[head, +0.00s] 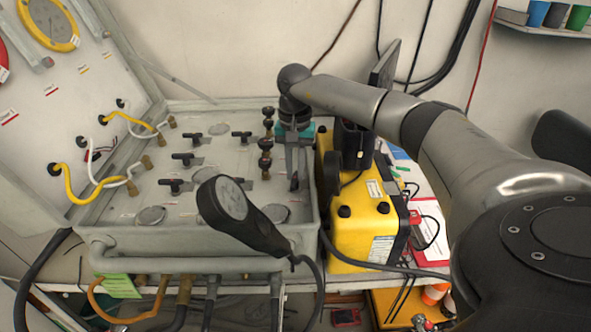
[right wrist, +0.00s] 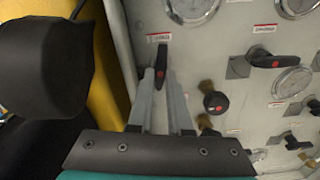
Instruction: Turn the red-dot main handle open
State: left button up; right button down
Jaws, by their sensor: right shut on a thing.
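The black handle with a red dot (right wrist: 161,66) is on the grey panel (head: 216,183), near its right edge. In the right wrist view it points along my fingers, while another red-dot handle (right wrist: 275,62) lies crosswise. My right gripper (right wrist: 160,78) has a finger on each side of the near handle and is shut on it. In the head view my right gripper (head: 294,180) reaches down to the panel's right side, and its fingers mostly hide the handle. My left gripper is not in view.
A yellow unit (head: 361,225) stands close to the right of the panel box. Brass valve knobs (head: 265,146) stand just left of my right gripper. The open lid (head: 60,110) carries yellow and white hoses.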

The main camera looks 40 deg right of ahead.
aim_at(295, 176)
jog(key=shift+n, duration=0.6)
jog(key=c, duration=0.8)
grip_release()
jog(key=shift+c, duration=0.2)
jog(key=shift+r, duration=0.1)
notch_tip(295, 176, up, 15)
jog(key=shift+p, duration=0.35)
